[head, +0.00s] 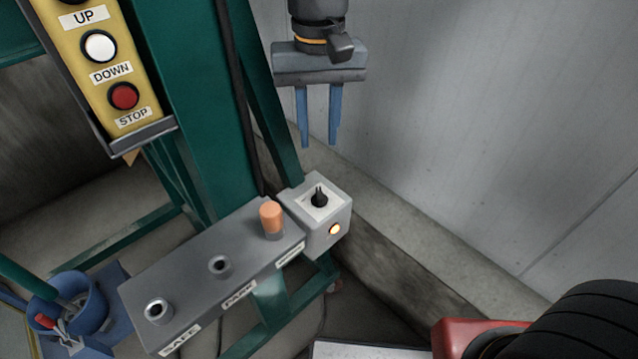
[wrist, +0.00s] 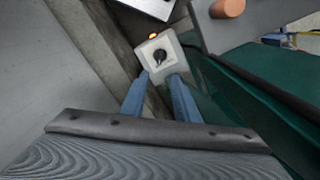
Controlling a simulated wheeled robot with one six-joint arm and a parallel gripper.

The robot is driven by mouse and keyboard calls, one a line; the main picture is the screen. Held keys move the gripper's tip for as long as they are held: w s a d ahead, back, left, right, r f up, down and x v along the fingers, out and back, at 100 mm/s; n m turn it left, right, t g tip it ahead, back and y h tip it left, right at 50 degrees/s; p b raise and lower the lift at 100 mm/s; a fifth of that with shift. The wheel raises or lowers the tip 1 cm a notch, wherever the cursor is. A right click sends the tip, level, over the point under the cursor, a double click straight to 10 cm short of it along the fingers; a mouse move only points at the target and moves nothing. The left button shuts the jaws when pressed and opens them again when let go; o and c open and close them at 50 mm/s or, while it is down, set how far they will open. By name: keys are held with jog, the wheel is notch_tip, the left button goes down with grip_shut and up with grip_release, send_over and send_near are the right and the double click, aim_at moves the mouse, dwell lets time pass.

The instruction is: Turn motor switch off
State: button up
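The motor switch is a black rotary knob (head: 319,196) on a white plate on top of a small light-grey box (head: 328,232). A lamp (head: 334,229) on the box's front glows yellow-orange. In the wrist view the knob (wrist: 160,56) shows just beyond my fingertips, with the glowing lamp (wrist: 153,36) at the box's far edge. My gripper (head: 320,146) hangs above the box, its two blue fingers pointing down and apart, with nothing between them. The fingers (wrist: 158,92) do not touch the knob. The plate's lettering is too small to read.
A grey holder panel (head: 190,270) with sockets and an orange peg (head: 271,217) adjoins the box. A green frame (head: 195,110) and a yellow button panel (head: 105,60) stand left. A grey wall (head: 480,120) rises right. A blue bucket (head: 70,305) is lower left.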

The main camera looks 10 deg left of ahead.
aim_at(319, 190)
notch_tip(319, 190, down, 14)
jog(key=shift+r+p, duration=0.1)
jog(key=shift+p, duration=0.8)
grip_shut()
